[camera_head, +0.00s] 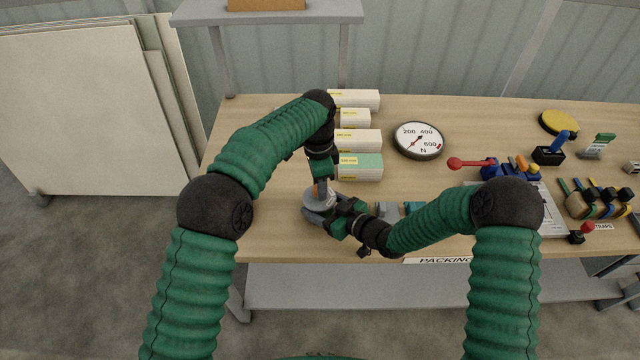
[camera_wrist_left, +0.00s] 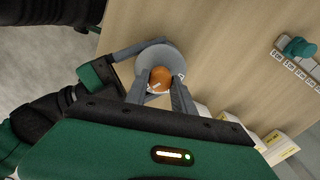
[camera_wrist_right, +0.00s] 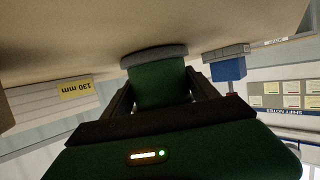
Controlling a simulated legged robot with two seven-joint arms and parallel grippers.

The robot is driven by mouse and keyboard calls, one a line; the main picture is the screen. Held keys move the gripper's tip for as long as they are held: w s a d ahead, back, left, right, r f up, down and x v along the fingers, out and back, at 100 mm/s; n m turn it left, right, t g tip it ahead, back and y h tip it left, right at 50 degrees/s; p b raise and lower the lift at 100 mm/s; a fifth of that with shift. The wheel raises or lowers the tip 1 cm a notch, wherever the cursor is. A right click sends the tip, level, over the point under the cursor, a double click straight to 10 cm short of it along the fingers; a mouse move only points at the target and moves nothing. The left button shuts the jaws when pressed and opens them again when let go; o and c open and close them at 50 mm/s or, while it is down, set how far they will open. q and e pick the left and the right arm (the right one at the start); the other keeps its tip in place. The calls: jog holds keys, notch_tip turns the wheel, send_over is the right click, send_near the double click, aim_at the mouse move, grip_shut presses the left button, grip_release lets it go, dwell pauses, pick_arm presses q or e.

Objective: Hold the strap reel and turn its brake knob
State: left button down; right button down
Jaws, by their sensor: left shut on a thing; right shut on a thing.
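The strap reel (camera_head: 311,207) stands near the table's front edge, a grey round flange with an orange brake knob (camera_wrist_left: 160,77) at its centre. My left gripper (camera_head: 322,187) comes down from above. In the left wrist view its two fingers (camera_wrist_left: 160,88) are shut on the knob from both sides. My right gripper (camera_head: 338,216) reaches in from the right, low down. In the right wrist view its fingers (camera_wrist_right: 158,90) are shut on the reel's green body (camera_wrist_right: 157,84), with the grey flange (camera_wrist_right: 150,56) beside it. In the head view my grippers hide much of the reel.
Several white boxes (camera_head: 358,141) stand behind the reel on the wooden table (camera_head: 270,150). A round dial (camera_head: 418,140) lies to their right. A red-knobbed lever (camera_head: 456,163) and strap rolls (camera_head: 596,200) are further right. The table left of the reel is clear.

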pick_arm(q)
jog(key=shift+w+a, duration=0.1)
jog(key=shift+w, duration=0.1)
pick_arm(e)
jog(key=shift+s+a, duration=0.1)
jog(key=shift+a, duration=0.05)
pick_arm(q)
jog(key=c, duration=1.2)
grip_release()
jog(key=shift+c, duration=0.2)
jog(key=shift+o, duration=0.9)
jog(key=shift+s, duration=0.1)
notch_tip(320, 180, up, 12)
pick_arm(e)
jog(key=shift+c, duration=0.7)
grip_release()
pick_arm(q)
jog(key=shift+a, duration=0.1)
